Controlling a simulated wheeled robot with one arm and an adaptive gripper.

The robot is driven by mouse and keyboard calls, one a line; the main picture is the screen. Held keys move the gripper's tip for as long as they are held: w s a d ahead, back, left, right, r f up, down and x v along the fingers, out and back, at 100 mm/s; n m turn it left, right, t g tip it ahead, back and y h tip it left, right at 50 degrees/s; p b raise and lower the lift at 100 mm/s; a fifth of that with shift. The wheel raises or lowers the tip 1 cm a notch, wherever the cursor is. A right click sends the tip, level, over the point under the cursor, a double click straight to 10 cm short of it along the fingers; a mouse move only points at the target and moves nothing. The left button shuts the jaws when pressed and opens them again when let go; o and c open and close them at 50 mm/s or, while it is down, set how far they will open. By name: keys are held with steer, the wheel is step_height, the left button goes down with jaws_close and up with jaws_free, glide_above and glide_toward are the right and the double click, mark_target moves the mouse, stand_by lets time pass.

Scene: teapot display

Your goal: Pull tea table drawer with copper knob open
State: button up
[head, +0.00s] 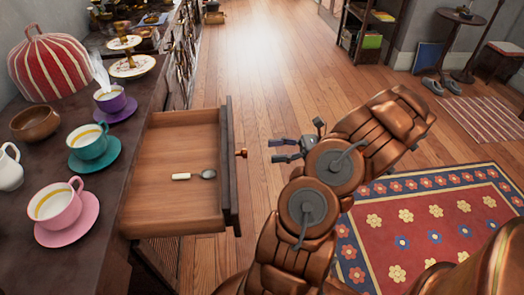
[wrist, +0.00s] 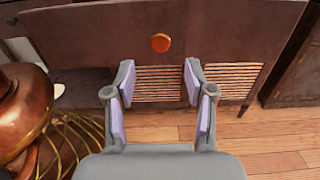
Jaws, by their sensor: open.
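The tea table drawer (head: 175,150) stands pulled out from the dark table (head: 150,85) in the head view. It is a wooden box with a dark front panel (head: 231,160). The copper knob (head: 241,153) sticks out from the middle of that front. In the wrist view the round knob (wrist: 160,42) shows on the drawer front (wrist: 225,30), beyond the fingertips. My gripper (head: 287,149) is to the right of the knob, apart from it. In the wrist view the gripper (wrist: 160,82) is open, with nothing between its fingers.
A spoon (head: 195,175) lies inside the drawer. Pink (head: 57,210), teal (head: 90,148) and purple (head: 111,98) cups stand on the tabletop, with a striped tea cosy (head: 48,62) behind. A patterned rug (head: 430,225) lies right. The wooden floor (head: 255,75) beyond is clear.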

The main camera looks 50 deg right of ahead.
steer(key=shift+v, duration=1.25)
steer(key=w+a+r+n+g+p, duration=0.3)
steer(key=a+r+n+g+p, duration=0.35)
steer(key=a+r, duration=0.5)
steer(key=w+a+r+n+g+p, duration=0.45)
steer(key=a+r+n+g, duration=0.3)
steer(key=a, duration=0.65)
steer(key=s+a+r+n+g+h+p, duration=0.3)
steer(key=s+a+r+n+h+p, duration=0.35)
steer(key=a+p, duration=0.2)
steer(key=s+r+n+t+h+p, duration=0.2)
steer(key=s+r+n+h+p, duration=0.4)
steer(key=s+r+p, duration=0.1)
steer(key=shift+s+a+r+n, duration=0.35)
steer(key=shift+s+r, duration=0.3)
steer(key=shift+s, duration=0.15)
